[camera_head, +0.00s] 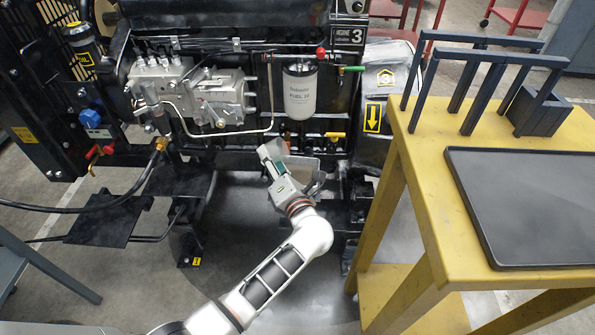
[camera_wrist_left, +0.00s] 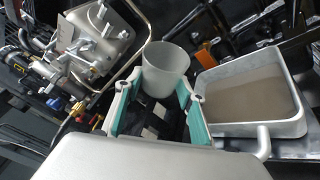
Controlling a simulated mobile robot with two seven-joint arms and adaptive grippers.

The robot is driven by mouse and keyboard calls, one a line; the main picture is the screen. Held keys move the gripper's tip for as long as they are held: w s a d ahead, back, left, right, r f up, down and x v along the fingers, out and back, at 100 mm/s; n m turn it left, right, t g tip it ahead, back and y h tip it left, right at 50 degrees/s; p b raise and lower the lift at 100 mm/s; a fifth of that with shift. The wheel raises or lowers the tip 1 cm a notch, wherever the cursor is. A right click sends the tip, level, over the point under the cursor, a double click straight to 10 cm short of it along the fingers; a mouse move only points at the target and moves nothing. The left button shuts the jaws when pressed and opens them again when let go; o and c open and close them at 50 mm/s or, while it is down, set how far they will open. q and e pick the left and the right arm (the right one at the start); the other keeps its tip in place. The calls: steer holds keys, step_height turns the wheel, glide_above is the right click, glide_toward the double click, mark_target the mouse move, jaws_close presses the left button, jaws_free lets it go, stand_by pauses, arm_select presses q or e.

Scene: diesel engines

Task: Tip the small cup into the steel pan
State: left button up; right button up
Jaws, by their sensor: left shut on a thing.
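My left gripper (camera_head: 275,166) is shut on the small cup (camera_head: 270,148), a whitish translucent cup, in front of the engine. In the left wrist view the cup (camera_wrist_left: 165,72) sits between the teal-padded fingers (camera_wrist_left: 157,108), with its open mouth showing; its contents cannot be made out. The steel pan (camera_head: 305,166) is just right of the gripper and partly hidden by it in the head view. In the left wrist view the pan (camera_wrist_left: 292,124) lies right of the cup, shallow and rectangular, with a grey-brown inside. My right gripper is not in view.
The engine's fuel pump (camera_head: 205,95) and white fuel filter (camera_head: 300,92) stand behind the cup. A yellow table (camera_head: 420,180) on the right holds a black tray (camera_head: 530,205) and a dark rack (camera_head: 490,62). A black hose (camera_head: 70,208) runs at the left.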

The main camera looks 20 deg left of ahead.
arm_select(q)
steer(key=n, duration=0.1)
steer(key=n+h, duration=0.1)
steer(key=shift+r+n+g, duration=0.2)
steer(key=shift+n+g, duration=0.1)
steer(key=shift+s+a+f+n+h, duration=0.1)
steer(key=shift+a+f+n+h, duration=0.2)
steer(key=shift+a+n+h, duration=0.45)
steer(key=shift+s+a+r+n+p, duration=0.1)
steer(key=shift+a+n+p, duration=0.05)
steer(key=shift+n+p, duration=0.3)
steer(key=shift+s+a+n+h, duration=0.15)
steer(key=shift+a+n+h, duration=0.15)
steer(key=shift+n+h, duration=0.1)
steer(key=shift+s+a+f+n+h, duration=0.15)
steer(key=shift+a+f+n+h, duration=0.3)
steer(key=shift+f, duration=0.35)
steer(key=shift+s+a+f+n+h, duration=0.25)
steer(key=shift+a+f+n, duration=0.25)
steer(key=shift+f, duration=0.3)
steer(key=shift+s+a+f+n+h, duration=0.1)
steer(key=shift+a+f+n+h, duration=0.25)
steer(key=shift+f+n, duration=0.35)
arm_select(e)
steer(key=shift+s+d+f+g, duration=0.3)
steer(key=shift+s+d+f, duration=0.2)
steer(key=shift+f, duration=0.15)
